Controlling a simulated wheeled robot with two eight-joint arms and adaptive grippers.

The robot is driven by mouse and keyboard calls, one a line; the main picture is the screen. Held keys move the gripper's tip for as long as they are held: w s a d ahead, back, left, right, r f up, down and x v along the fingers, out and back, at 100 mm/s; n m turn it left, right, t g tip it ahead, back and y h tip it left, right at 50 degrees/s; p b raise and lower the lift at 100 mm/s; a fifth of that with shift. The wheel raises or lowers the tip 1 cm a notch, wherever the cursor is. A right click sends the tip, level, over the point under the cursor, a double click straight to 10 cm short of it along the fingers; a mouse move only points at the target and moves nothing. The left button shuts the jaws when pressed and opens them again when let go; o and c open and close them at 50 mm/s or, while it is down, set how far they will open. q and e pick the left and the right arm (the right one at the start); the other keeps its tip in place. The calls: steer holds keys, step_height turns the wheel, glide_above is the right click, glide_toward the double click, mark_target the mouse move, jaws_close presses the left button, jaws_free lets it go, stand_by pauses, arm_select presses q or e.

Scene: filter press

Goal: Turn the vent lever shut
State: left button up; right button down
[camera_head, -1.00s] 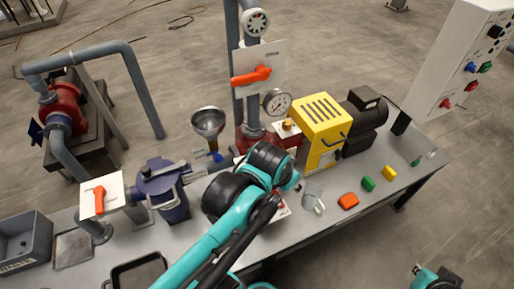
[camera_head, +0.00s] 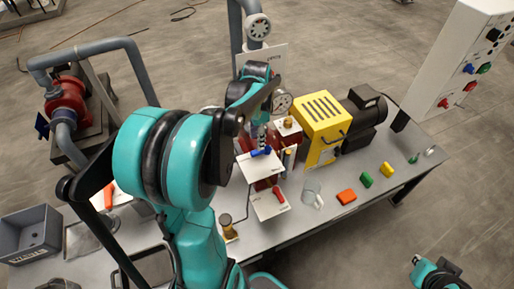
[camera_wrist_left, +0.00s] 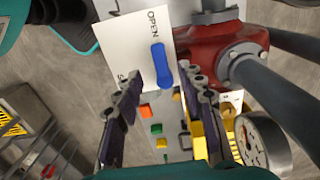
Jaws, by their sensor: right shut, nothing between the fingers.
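A blue lever (camera_wrist_left: 161,64) sits on a white plate (camera_wrist_left: 118,42) in the left wrist view. One end points at the word OPEN. A second word starting with S is partly hidden by a finger. In the head view the blue lever (camera_head: 261,152) shows on its plate left of the yellow box. My left gripper (camera_wrist_left: 160,82) is open, its fingers on either side of the lever's near end; I cannot tell whether they touch it. The left gripper (camera_head: 262,132) is just above the lever in the head view. My right gripper (camera_head: 434,274) is at the bottom right, apart from everything.
A red lever (camera_head: 278,194) on another plate is just below. A pressure gauge (camera_wrist_left: 262,145) and red pipe body (camera_wrist_left: 205,45) are close to my right finger. A yellow box (camera_head: 322,128), glass beaker (camera_head: 311,190) and coloured blocks (camera_head: 346,197) stand on the table to the right.

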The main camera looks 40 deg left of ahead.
mark_target(262, 152)
arm_select(q)
step_height(262, 152, down, 6)
steer(key=shift+r+b, duration=0.1)
steer(key=shift+b, duration=0.65)
jaws_close()
